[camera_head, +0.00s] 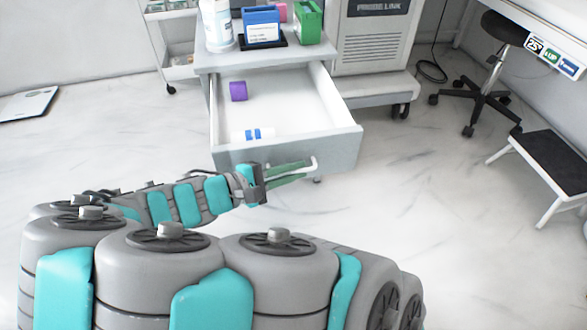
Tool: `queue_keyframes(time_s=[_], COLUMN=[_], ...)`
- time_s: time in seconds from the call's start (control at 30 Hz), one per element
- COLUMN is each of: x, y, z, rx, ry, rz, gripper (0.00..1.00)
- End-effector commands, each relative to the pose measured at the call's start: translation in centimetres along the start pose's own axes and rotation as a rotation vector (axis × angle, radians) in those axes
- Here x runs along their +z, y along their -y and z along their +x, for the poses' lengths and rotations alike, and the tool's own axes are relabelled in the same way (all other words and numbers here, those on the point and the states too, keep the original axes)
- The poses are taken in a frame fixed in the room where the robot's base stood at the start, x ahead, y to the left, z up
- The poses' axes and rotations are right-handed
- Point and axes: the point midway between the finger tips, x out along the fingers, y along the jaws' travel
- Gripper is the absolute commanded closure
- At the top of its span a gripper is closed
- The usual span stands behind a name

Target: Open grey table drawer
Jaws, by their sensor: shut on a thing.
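The grey table (233,56) stands at the top middle of the head view. Its drawer (341,147) is pulled well out toward me, and its inside shows. A purple block (238,91) and a small white item with blue marks (254,134) lie in the drawer. My gripper (287,174) is at the white bar handle (313,163) on the drawer front, with its green fingers shut on the handle. The far end of the handle shows past the fingers; the rest is partly hidden.
A white bottle (216,25), a blue box (262,25) and a green box (308,21) stand on the table top. A machine cart (375,87) is behind right. A stool (487,92) and a step (553,160) stand at right. A scale (27,104) lies far left.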

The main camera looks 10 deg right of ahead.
Motion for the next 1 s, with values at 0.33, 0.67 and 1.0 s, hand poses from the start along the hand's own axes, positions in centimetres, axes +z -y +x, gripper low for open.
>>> queue_keyframes(time_s=[0.33, 0.67, 1.0], x=[0.0, -0.2, -0.2], y=[0.0, 0.0, 0.0], z=[0.0, -1.1, -6.4], rx=[0.0, 0.0, 0.0], ry=[-0.001, -0.005, -0.006], rz=[0.0, 0.002, 0.001], gripper=[0.75, 0.75, 0.75])
